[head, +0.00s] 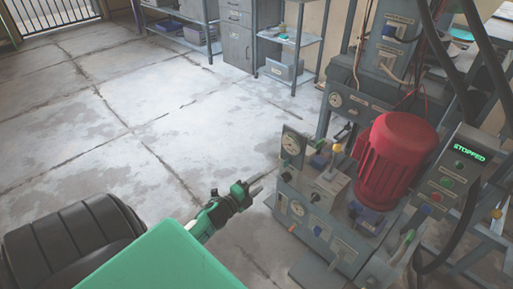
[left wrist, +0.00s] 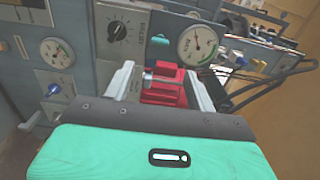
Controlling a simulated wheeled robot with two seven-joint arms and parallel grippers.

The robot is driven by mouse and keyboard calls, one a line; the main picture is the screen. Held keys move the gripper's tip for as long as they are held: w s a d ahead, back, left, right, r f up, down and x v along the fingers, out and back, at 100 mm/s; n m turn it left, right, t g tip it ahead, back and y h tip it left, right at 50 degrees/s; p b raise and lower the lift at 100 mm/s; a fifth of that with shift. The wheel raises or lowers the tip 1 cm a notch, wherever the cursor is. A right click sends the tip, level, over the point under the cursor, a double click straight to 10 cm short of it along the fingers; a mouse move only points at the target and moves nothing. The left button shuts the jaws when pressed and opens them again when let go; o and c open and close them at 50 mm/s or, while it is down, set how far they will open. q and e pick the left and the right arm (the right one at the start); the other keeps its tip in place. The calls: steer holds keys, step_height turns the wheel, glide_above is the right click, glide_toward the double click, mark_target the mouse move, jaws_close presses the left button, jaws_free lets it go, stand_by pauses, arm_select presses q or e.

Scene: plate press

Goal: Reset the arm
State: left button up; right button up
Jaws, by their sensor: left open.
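My left gripper (head: 258,190) is in the head view, low over the floor just left of the plate press (head: 320,215). Its fingers point right toward the press and stand apart from its side. In the left wrist view the open fingers (left wrist: 162,85) face the press panel (left wrist: 85,25). A red block with a grey rod (left wrist: 165,86) shows between the fingers; I cannot tell whether it touches them. My right gripper is not in view.
The press carries a red motor (head: 395,155), gauges and knobs. A control box (head: 455,170) at right reads "STOPPED". Dark hoses hang at the right. Grey shelves (head: 290,50) and a cabinet (head: 237,40) stand at the back. The concrete floor (head: 150,110) at left is clear.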

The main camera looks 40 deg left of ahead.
arm_select(q)
steer(key=shift+d, duration=0.1)
stand_by(0.4)
